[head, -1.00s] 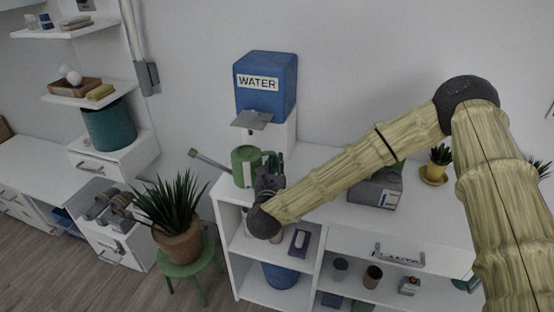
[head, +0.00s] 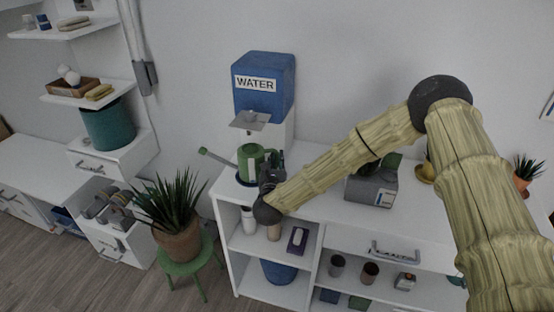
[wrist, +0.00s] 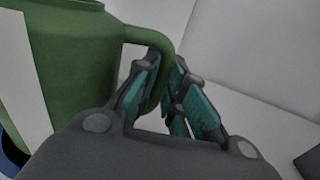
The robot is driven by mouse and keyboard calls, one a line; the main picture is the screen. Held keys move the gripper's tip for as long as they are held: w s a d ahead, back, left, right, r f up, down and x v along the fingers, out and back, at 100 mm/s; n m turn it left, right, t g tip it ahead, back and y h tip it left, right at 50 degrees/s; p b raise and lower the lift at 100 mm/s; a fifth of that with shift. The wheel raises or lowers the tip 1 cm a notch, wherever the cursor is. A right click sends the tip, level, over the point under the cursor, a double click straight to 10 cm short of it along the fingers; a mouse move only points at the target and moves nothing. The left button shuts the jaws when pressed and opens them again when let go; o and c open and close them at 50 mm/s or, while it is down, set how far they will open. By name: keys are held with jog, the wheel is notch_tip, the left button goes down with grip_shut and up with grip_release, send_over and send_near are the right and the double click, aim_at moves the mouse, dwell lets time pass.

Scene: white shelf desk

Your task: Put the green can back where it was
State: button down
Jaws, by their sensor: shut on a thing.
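The green can (head: 249,160) is a watering can with a long spout pointing left. It is at the left end of the white shelf desk, in front of the water dispenser. My gripper (head: 271,160) is on its right side, shut on the can's handle. In the wrist view, the can (wrist: 75,60) with a white stripe fills the left, and the fingers (wrist: 168,75) close around its looped handle. A dark blue patch (wrist: 12,158) shows under the can's base; I cannot tell whether the can rests on it.
The blue water dispenser (head: 263,85) stands behind the can, its grey spout tray (head: 249,121) above it. A grey box (head: 371,190) stands farther right on the desk top (head: 325,180). A potted plant (head: 178,240) on a green stool (head: 190,268) stands at the left.

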jog(key=shift+f, duration=0.15)
jog(key=c, duration=1.5)
grip_release()
jog(key=shift+r, duration=0.25)
jog(key=s, duration=0.4)
jog(key=s+a+b, duration=0.1)
jog(key=s, duration=0.3)
jog(key=s+b, duration=0.1)
jog(key=s, duration=0.3)
jog(key=shift+a, duration=0.25)
